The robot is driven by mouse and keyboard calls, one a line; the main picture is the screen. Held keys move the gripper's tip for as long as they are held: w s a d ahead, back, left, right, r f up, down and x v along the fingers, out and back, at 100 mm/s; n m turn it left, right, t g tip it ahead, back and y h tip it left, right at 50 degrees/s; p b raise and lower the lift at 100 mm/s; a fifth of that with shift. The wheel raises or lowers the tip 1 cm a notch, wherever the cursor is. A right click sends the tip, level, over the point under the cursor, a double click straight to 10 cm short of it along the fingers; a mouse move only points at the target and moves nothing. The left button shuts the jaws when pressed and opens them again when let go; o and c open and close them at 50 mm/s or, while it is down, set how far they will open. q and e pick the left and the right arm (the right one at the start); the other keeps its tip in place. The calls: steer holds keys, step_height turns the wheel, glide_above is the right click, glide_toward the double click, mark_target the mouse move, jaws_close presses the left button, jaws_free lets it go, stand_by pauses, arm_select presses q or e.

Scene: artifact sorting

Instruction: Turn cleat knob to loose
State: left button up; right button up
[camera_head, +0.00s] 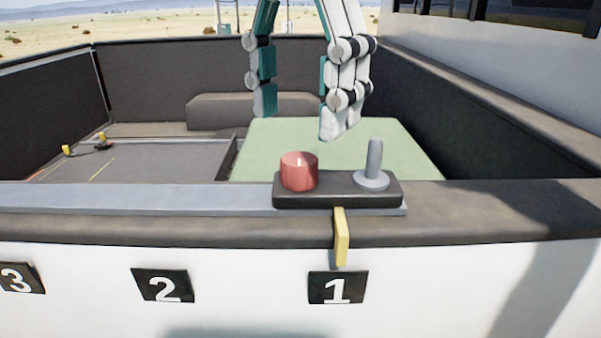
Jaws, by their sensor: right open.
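The cleat knob (299,174) is a short red cylinder with a small pale mark on its top edge. It stands upright on the left part of a dark base block (335,190). A grey post on a round foot (372,178) stands on the right part of the same block. My right gripper (299,121) hangs from the top of the view above the knob, fingers pointing down and spread apart. It is empty, and its fingertips show clear of the knob. My left gripper is not in view.
The block sits on a dark ledge (500,210) with a grey strip (130,198) along it. A yellow tab (341,237) hangs below the block, above a plate marked 1 (338,287). A green surface (400,150) lies behind, and dark walls (160,80) enclose the area.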

mark_target(300, 158)
step_height(300, 158, down, 2)
steer(key=shift+s+f, duration=0.1)
steer(key=shift+f, duration=0.3)
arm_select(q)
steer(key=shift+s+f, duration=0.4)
arm_select(e)
steer(key=shift+f, duration=0.75)
steer(key=shift+s, duration=0.1)
jaws_close()
